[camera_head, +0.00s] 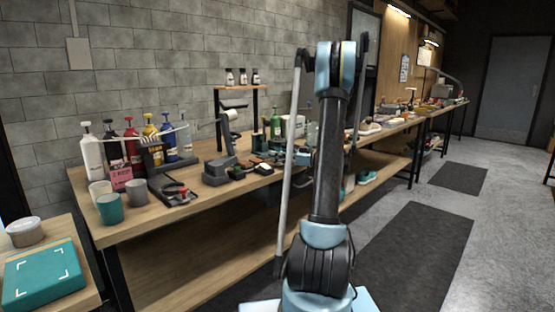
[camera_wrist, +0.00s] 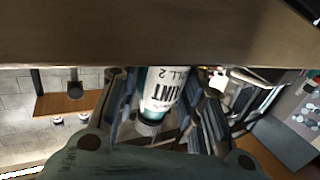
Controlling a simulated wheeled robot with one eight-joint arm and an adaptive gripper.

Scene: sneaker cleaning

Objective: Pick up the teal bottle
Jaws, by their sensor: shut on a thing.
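The teal bottle (camera_wrist: 162,92) is in the middle of the wrist view, which looks upside down. It has a white label with dark lettering, teal at its edges, and a grey ribbed cap toward the picture's bottom. My gripper (camera_wrist: 163,112) is shut on it, with a finger on each side. The bottle's base end reaches the brown tabletop edge at the top of the picture; I cannot tell whether it touches the wood. In the head view my own arm hides most of the gripper and the held bottle.
The long wooden workbench (camera_head: 140,215) carries several pump bottles, cups and tools at its left. A green bottle (camera_head: 275,127) stands left of my arm. A small shelf (camera_head: 240,88) with little bottles rises behind. A side table (camera_head: 60,250) holds a teal box (camera_head: 43,276).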

